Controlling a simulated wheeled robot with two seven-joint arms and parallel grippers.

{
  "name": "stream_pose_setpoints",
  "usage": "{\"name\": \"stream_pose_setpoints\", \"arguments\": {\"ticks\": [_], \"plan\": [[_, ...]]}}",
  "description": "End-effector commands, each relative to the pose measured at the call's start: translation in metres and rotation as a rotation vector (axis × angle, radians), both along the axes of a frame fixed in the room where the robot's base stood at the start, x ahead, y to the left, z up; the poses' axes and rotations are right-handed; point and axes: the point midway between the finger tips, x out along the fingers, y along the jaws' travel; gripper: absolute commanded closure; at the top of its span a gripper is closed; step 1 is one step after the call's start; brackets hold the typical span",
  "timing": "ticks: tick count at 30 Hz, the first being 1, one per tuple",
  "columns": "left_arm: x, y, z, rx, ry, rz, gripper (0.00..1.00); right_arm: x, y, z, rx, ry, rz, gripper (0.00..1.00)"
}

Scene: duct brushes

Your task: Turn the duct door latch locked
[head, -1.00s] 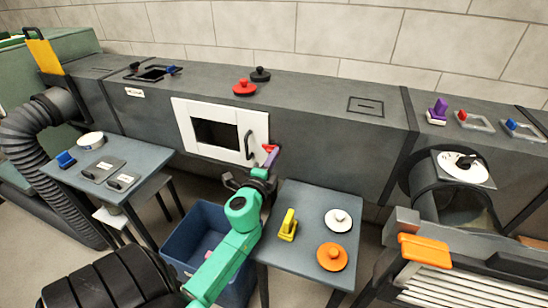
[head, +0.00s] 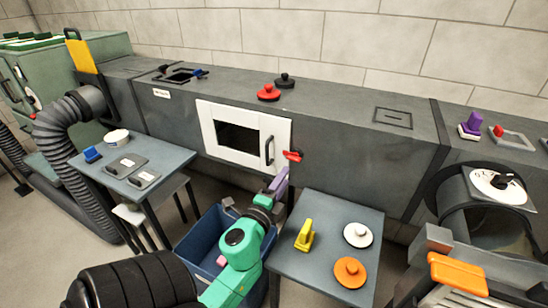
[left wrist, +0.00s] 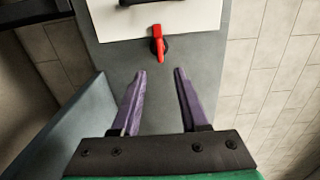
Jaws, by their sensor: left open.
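The white duct door (head: 284,128) has a dark window and a black handle (head: 270,150), and its panel lies flat against the duct front. The red latch (head: 292,155) sits at the door's right edge and looks nearly level. In the left wrist view the latch (left wrist: 157,40) points toward the white panel (left wrist: 185,18), its tip over the panel edge and its pivot on the grey duct. My left gripper (head: 279,180) is just below the latch, apart from it. Its purple fingers (left wrist: 160,72) are open and empty, with the latch ahead of the gap. My right gripper is not in view.
A blue bin (head: 190,245) stands under my left arm. A small table (head: 325,225) at right holds a yellow block, a white disc and an orange disc. Another table (head: 175,160) stands at left. Red and black knobbed discs (head: 268,93) lie on the duct top.

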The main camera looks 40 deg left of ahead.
Motion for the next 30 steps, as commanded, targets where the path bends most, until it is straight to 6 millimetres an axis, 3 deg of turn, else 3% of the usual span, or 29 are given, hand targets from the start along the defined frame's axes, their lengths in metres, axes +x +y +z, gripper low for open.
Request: {"name": "stream_pose_setpoints", "arguments": {"ticks": [3, 9, 30], "plan": [[-0.033, -0.01, -0.008, -0.002, 0.003, 0.005, 0.56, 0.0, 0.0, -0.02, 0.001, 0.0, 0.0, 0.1], [-0.059, -0.019, -0.002, 0.0, -0.001, 0.003, 0.56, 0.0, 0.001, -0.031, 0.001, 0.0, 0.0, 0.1], [-0.061, -0.02, 0.0, 0.001, -0.001, 0.002, 0.56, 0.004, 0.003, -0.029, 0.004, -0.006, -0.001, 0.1]]}}
